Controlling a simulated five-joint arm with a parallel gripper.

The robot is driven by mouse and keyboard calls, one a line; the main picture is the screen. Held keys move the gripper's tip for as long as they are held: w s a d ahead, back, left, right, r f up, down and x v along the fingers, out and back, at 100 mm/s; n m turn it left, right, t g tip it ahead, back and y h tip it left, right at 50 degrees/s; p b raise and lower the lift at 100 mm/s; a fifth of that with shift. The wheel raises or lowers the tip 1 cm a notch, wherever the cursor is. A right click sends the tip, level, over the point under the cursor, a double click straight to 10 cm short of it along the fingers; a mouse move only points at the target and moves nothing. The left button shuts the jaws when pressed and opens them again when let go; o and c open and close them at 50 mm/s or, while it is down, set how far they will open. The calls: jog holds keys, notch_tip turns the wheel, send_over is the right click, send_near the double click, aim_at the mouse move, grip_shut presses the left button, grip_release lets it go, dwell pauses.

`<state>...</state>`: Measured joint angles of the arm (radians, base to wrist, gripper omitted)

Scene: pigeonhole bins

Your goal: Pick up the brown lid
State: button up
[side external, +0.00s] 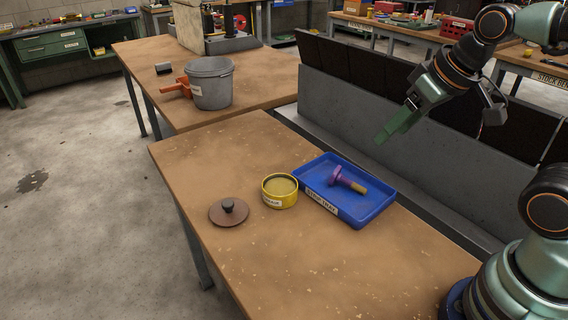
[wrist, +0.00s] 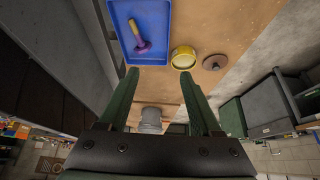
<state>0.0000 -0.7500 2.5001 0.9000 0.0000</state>
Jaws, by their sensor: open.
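The brown lid (side external: 229,212) is a flat round disc with a dark knob on top. It lies on the wooden table near its left edge. It also shows in the wrist view (wrist: 215,62), at the upper right. My gripper (side external: 393,131) hangs in the air, well above and to the right of the lid, on the far side of the blue tray. In the wrist view my gripper (wrist: 160,80) has its two green fingers wide apart with nothing between them.
A yellow round tin (side external: 280,191) stands between the lid and a blue tray (side external: 375,213). A purple and yellow bolt-like piece (side external: 347,180) lies in the tray. A grey bucket (side external: 211,84) and an orange tool (side external: 176,88) are on the back table.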

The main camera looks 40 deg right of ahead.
dwell(0.4)
jog(key=shift+o, duration=0.5)
jog(key=shift+w, duration=0.1)
